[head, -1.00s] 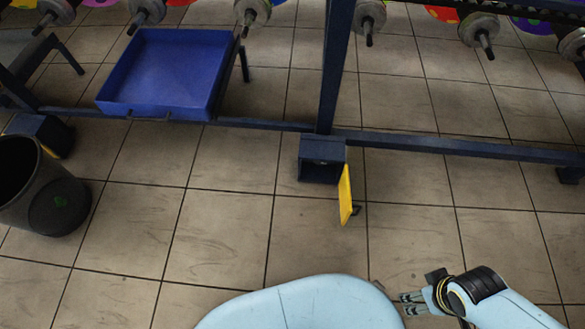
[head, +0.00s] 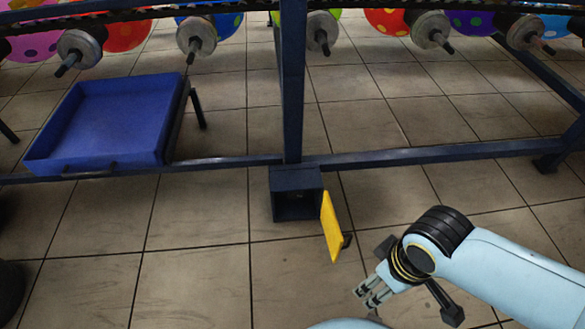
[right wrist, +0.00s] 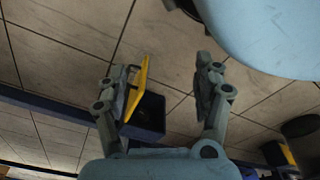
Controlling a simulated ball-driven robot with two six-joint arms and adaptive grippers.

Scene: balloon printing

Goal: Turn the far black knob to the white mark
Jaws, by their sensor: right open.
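No black knob or white mark can be made out clearly. A dark blue box (head: 296,207) with an open yellow door (head: 331,226) sits low on the frame; its inside is dark, with a small unclear detail. The box also shows in the right wrist view (right wrist: 148,118), with the yellow door (right wrist: 138,88) by the left finger. My right gripper (head: 368,292) is open and empty, in front of the box and to its right in the head view. In the right wrist view, its fingers (right wrist: 162,72) are spread wide. My left gripper is not in view.
A blue tray (head: 105,120) stands at the left. A dark blue post (head: 292,90) and crossbar (head: 430,154) run behind the box. Grey rollers (head: 196,37) and spotted balloons (head: 390,20) line the top. Tiled floor (head: 200,270) is clear in front.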

